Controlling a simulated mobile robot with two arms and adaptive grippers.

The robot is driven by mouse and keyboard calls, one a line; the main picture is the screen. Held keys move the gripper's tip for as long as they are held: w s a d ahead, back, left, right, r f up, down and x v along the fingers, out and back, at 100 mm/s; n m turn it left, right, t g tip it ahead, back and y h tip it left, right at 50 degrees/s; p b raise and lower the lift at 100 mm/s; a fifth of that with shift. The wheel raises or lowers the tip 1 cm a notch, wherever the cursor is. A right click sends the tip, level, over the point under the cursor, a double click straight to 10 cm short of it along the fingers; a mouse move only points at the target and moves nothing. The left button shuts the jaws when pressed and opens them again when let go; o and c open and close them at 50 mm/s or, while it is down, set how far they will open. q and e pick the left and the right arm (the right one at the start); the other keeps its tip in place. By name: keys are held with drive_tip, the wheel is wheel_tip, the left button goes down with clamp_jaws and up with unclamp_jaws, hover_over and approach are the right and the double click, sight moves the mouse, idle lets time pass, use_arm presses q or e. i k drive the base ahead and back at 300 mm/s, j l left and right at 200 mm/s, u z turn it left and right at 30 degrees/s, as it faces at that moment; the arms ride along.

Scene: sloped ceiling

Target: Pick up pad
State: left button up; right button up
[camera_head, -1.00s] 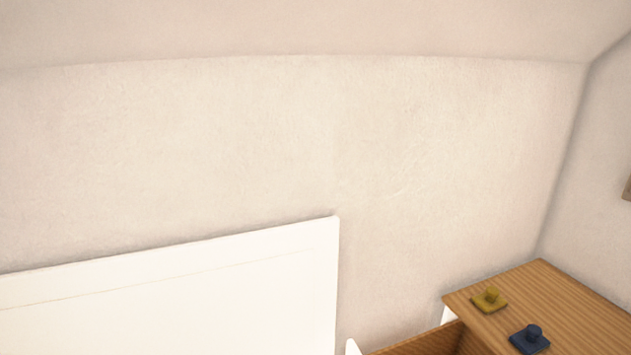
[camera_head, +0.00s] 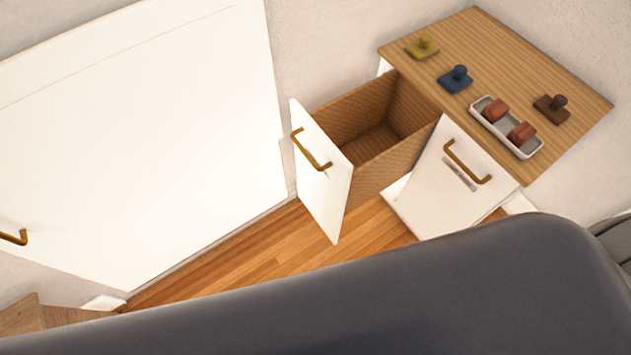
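On the wooden cabinet top (camera_head: 500,50) lie several small square pieces, each with a raised knob: a yellow one (camera_head: 422,46) at the far left corner, a blue one (camera_head: 456,79) nearer the front, and a dark brown one (camera_head: 551,109) on the right. Between the blue and brown ones is a white tray (camera_head: 537,149) holding two reddish-brown blocks (camera_head: 495,110). Which of these is the pad I cannot tell. Neither of my grippers is in view.
A drawer (camera_head: 322,180) with a brass handle stands pulled out, its visible inside empty. Beside it is another white front (camera_head: 440,190) with a handle. A large white panel (camera_head: 140,130) fills the left. Wooden floor (camera_head: 240,258) shows below. A dark grey part of me covers the bottom.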

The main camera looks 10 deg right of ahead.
sight(423, 49)
drive_tip(key=z, duration=4.15)
drive_tip(key=u, duration=3.05)
drive_tip(key=i+l+u, duration=0.1)
drive_tip(key=l+u, duration=0.2)
drive_tip(key=i+l+u, duration=0.1)
drive_tip(key=l+u, duration=0.2)
